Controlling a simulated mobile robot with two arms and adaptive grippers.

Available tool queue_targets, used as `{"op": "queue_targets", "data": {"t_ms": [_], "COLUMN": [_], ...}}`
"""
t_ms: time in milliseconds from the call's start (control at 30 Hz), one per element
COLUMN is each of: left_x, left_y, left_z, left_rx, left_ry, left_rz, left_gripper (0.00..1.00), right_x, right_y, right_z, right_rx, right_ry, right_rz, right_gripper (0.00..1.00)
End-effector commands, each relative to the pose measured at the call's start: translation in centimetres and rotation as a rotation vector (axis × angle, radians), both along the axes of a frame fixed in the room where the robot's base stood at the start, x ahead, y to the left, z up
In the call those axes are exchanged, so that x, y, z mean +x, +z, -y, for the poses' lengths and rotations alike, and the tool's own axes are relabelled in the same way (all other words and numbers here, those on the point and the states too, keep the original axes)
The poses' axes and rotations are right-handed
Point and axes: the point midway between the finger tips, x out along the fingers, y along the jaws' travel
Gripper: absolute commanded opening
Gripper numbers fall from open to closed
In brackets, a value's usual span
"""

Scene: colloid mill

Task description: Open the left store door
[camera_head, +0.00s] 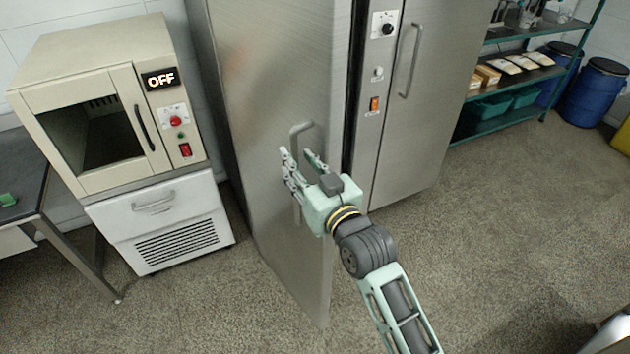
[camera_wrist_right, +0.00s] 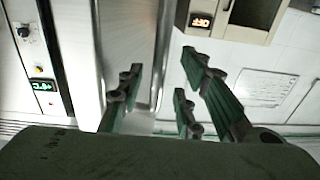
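The left store door (camera_head: 265,70) is a tall brushed-steel panel, swung partly outward with a dark gap along its right edge. Its vertical bar handle (camera_head: 300,129) is near that edge. My right gripper (camera_head: 296,153) is at the handle with its fingers spread open. In the right wrist view, the handle (camera_wrist_right: 164,45) runs between the open fingers (camera_wrist_right: 158,75), with room visible on both sides. I cannot tell whether any finger touches it. The palm hides part of the handle's lower end in the head view. My left gripper is not in view.
The right steel door (camera_head: 425,110) is shut, beside a control strip with a knob and orange switch (camera_head: 374,104). A beige oven (camera_head: 100,100) reading OFF stands left on a white drawer unit (camera_head: 165,215). Green shelving (camera_head: 520,75) and blue barrels (camera_head: 592,90) are right. The floor in front is clear.

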Motion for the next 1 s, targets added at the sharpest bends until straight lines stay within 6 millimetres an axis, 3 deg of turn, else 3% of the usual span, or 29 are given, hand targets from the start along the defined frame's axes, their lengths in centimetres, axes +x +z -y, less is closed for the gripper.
{"op": "queue_targets", "data": {"t_ms": [200, 400, 1000], "left_x": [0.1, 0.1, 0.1], "left_y": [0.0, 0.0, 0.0], "left_z": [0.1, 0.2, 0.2], "left_rx": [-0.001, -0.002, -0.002], "left_ry": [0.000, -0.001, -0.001], "left_rz": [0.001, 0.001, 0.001], "left_gripper": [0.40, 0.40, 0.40], "right_x": [-4.1, -6.5, -7.2], "right_y": [-0.1, 0.0, 0.0], "right_z": [2.7, 4.3, 4.7], "right_rx": [-0.001, 0.000, 0.001], "right_ry": [0.000, 0.000, 0.000], "right_rz": [-0.002, 0.001, 0.001], "right_gripper": [0.33, 0.33, 0.33]}}
